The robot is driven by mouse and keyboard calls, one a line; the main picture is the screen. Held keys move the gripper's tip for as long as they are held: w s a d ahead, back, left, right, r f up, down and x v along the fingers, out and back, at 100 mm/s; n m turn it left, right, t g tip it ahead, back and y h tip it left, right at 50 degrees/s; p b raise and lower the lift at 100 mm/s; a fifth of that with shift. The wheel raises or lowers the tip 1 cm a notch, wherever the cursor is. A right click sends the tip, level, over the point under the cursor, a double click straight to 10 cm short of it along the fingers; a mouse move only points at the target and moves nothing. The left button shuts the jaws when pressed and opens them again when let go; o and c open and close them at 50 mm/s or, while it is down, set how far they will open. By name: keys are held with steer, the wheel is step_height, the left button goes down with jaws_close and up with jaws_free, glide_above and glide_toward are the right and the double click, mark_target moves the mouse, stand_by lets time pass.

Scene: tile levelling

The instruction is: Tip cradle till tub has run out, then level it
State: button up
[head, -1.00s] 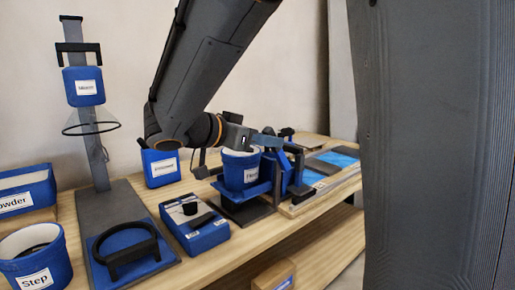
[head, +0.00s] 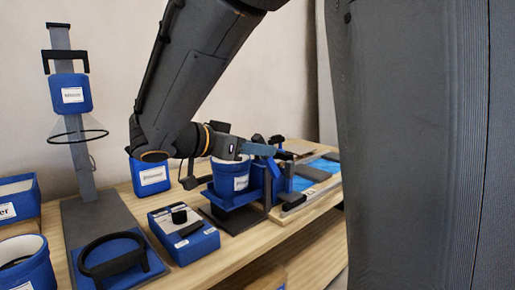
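A blue tub (head: 231,178) with a pale inside and a white label sits upright in the blue cradle (head: 222,201), which stands on a dark base (head: 239,219). My gripper (head: 262,149) is at the cradle's upper right side, close beside the tub's rim. Its fingers are small and partly mixed in view with the cradle's blue and dark parts, so I cannot tell whether they are shut on anything. The tub's contents are hidden from here. Light blue tile areas (head: 318,168) lie on a board to the right of the cradle.
A blue box with a black knob (head: 183,231) stands left of the cradle. A stand with a hoop (head: 77,137) and a blue pad with a black handle (head: 112,258) are farther left. A blue labelled bin (head: 150,177) is behind. A large dark column covers the right side.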

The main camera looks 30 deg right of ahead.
steer(key=p+v, duration=0.1)
steer(key=v, duration=0.6)
steer(key=shift+a+r, duration=0.15)
steer(key=shift+a, duration=0.25)
